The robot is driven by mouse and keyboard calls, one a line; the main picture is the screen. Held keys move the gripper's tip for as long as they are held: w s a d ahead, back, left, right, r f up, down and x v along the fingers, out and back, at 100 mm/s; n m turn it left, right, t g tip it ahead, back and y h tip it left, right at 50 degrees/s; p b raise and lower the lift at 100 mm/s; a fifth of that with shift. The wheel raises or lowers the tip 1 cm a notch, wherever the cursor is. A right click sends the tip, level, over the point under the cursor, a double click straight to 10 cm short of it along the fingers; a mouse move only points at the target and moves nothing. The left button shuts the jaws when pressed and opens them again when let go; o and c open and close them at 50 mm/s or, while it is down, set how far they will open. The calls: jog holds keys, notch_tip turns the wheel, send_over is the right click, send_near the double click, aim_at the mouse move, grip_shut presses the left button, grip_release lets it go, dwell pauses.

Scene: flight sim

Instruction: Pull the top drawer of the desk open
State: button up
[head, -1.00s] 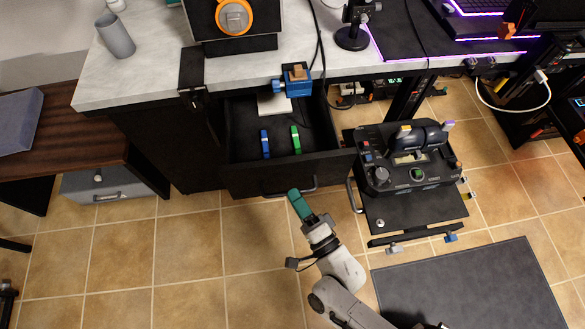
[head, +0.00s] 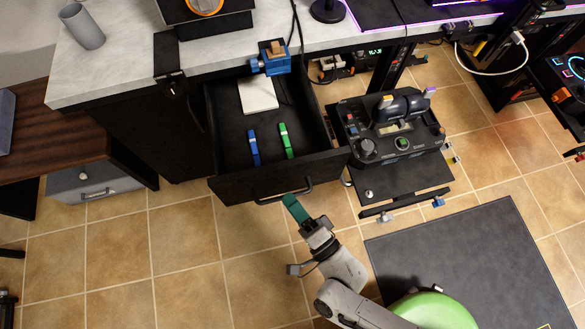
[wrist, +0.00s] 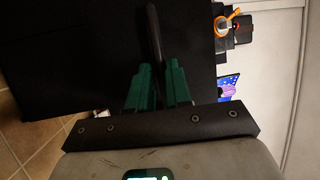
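The desk's top drawer (head: 230,186) is pulled well out; its black front faces me in the head view. Its inside shows a blue item (head: 253,148), a green item (head: 286,140) and a white pad (head: 258,94). The drawer's dark bar handle (head: 268,199) is on the front. My gripper (head: 292,205), with green fingers, is at the handle. In the wrist view the handle (wrist: 154,38) runs between the two fingers (wrist: 158,85), which are closed around it; their exact contact is partly hidden.
A control box (head: 395,130) on a low stand is right of the drawer. A dark mat (head: 480,250) lies on the tiled floor at right. A brown side table (head: 55,145) and grey drawer unit (head: 95,185) stand at left. The tiles (head: 180,250) before the drawer are clear.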

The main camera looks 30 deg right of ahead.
jog(key=o, duration=0.3)
jog(key=v, duration=1)
jog(key=shift+s+b, duration=0.3)
jog(key=shift+s, duration=0.1)
jog(key=shift+w, duration=0.1)
